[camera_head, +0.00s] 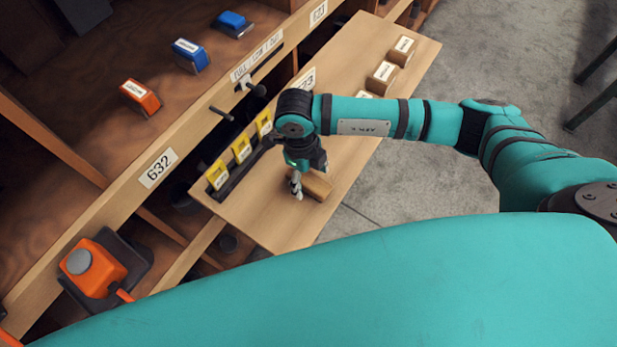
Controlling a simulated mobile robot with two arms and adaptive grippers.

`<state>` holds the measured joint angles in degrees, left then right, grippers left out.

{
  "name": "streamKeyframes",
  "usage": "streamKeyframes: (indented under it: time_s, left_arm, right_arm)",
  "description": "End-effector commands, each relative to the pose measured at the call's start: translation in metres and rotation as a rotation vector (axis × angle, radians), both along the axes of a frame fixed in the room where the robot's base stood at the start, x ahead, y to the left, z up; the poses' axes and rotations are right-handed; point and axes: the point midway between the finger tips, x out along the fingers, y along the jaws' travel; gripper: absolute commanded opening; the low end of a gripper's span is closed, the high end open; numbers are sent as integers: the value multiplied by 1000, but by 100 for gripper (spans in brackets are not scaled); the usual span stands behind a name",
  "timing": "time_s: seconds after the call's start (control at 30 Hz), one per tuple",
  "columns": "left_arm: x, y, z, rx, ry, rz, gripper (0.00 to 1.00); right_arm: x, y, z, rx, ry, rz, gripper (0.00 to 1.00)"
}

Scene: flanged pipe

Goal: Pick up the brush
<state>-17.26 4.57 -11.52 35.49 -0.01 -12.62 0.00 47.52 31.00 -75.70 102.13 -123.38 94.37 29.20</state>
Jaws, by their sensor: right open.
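No bristles show, so I cannot tell for sure which thing is the brush. A brown wooden block (317,186) lies on the light wooden board, beside and partly behind my right gripper. My right gripper (297,187) points down at the block's left end, and its jaws are open. The view does not show whether the fingers touch the block. My left gripper is not in view.
The board (270,226) carries a dark rack with yellow labelled cards (241,148) and several labelled brown blocks (383,74). Orange (140,96) and blue (190,55) boxes sit on the shelf. An orange device (93,268) stands at lower left.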

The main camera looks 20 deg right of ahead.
Motion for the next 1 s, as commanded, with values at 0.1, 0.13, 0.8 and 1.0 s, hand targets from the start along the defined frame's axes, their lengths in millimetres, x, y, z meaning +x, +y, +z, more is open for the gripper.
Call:
streamKeyframes:
  time_s: [0.1,0.13,0.8,1.0]
  left_arm:
    - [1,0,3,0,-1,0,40]
    - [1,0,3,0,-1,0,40]
    - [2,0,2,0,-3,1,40]
    - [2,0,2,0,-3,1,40]
  right_arm:
    - [-1,-1,-8,0,-1,1,70]
    - [-1,-1,-9,0,-1,1,70]
    - [-1,-1,-9,0,-1,1,7]
    - [-1,-1,-9,1,-2,1,3]
